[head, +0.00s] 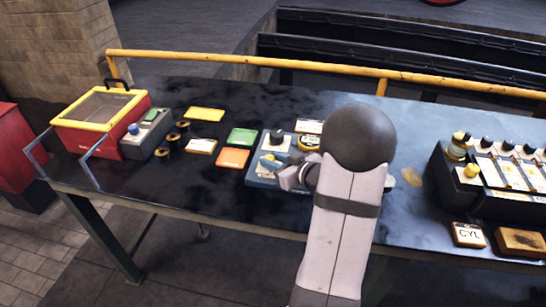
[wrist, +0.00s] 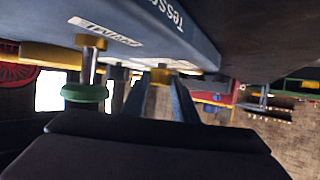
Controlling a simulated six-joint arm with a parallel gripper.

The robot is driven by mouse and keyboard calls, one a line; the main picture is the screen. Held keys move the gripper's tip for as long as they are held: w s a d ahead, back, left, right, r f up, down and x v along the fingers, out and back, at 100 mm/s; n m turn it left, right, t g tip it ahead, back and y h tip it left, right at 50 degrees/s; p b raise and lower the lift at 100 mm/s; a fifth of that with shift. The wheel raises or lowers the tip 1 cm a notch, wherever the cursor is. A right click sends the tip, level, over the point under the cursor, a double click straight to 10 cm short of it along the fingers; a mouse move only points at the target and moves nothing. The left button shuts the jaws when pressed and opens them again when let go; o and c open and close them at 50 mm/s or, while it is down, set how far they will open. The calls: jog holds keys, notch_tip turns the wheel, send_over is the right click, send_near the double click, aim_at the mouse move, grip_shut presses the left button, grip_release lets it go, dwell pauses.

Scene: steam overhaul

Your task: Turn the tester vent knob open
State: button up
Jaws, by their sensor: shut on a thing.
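The tester is a blue-grey block (head: 259,180) on the dark bench, with dark round parts and a white face on top. My gripper (head: 279,167) is low over its front edge. In the wrist view the tester's blue side (wrist: 195,40) carries lettering and a white label. My gripper's fingers (wrist: 160,95) are shut around a small knob with a yellow collar (wrist: 160,75); the fingers hide most of it. I cannot read whether its label says vent. A separate green knob on a metal stem (wrist: 86,93) stands to the left, apart from the fingers.
A red and yellow box (head: 100,115) with handles stands at the bench's left. Coloured cards (head: 243,137) lie left of the tester. A black rack (head: 480,205) stands at the right. A yellow rail (head: 250,60) runs behind the bench.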

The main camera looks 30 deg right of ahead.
jog(key=shift+r+n+y, duration=0.1)
jog(key=shift+n+y, duration=0.2)
jog(key=o, duration=1.1)
jog(key=shift+c, duration=0.2)
jog(key=shift+b, duration=0.3)
